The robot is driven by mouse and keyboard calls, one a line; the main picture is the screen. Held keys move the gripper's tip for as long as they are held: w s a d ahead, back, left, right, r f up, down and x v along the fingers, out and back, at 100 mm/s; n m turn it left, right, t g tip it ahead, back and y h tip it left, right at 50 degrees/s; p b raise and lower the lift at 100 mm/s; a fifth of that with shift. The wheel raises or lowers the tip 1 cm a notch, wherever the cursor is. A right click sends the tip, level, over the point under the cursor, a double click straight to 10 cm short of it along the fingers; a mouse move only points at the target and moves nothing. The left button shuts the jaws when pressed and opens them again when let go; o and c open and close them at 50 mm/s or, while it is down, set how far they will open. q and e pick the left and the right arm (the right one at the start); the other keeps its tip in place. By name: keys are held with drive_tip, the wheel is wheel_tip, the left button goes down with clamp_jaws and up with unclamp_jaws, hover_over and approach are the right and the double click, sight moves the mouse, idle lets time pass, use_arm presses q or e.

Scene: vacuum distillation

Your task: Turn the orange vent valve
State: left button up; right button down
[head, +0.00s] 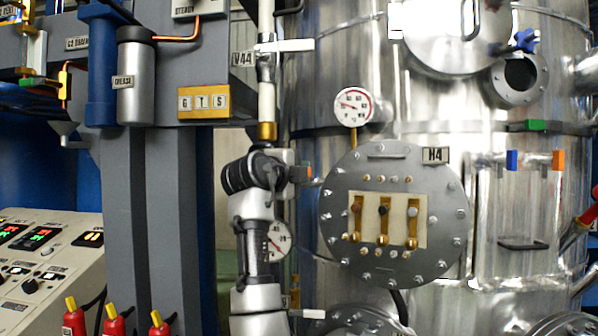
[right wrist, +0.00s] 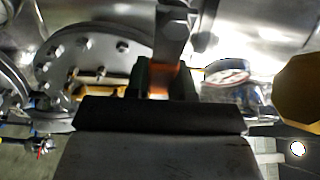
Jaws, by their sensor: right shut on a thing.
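The orange vent valve (right wrist: 163,80) shows in the right wrist view as a small orange piece between my fingers, below a grey metal stem. In the head view a bit of its orange (head: 308,172) shows at the tip of my gripper. My right gripper (head: 299,174), also at the centre of the right wrist view (right wrist: 165,88), is shut on the orange valve. The fingers and my gripper body hide most of the valve. My left gripper is in neither view.
A round grey flange marked H4 (head: 447,230) stands just right of my gripper. A white gauge (head: 353,105) is above and another gauge (head: 279,240) is below. A vertical pipe with a brass fitting (head: 266,131) rises close by. A grey column (head: 165,220) stands left.

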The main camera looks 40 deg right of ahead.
drive_tip(key=shift+f, duration=0.3)
drive_tip(key=c, duration=1.3)
unclamp_jaws()
drive_tip(key=o, duration=0.3)
drive_tip(key=shift+r, duration=0.15)
drive_tip(key=shift+o, duration=0.2)
drive_tip(key=shift+a, duration=0.1)
drive_tip(key=b+v, duration=0.4)
drive_tip(key=v, duration=0.6)
drive_tip(key=shift+s+a, duration=0.15)
drive_tip(key=shift+a, duration=0.15)
drive_tip(key=shift+r, duration=0.1)
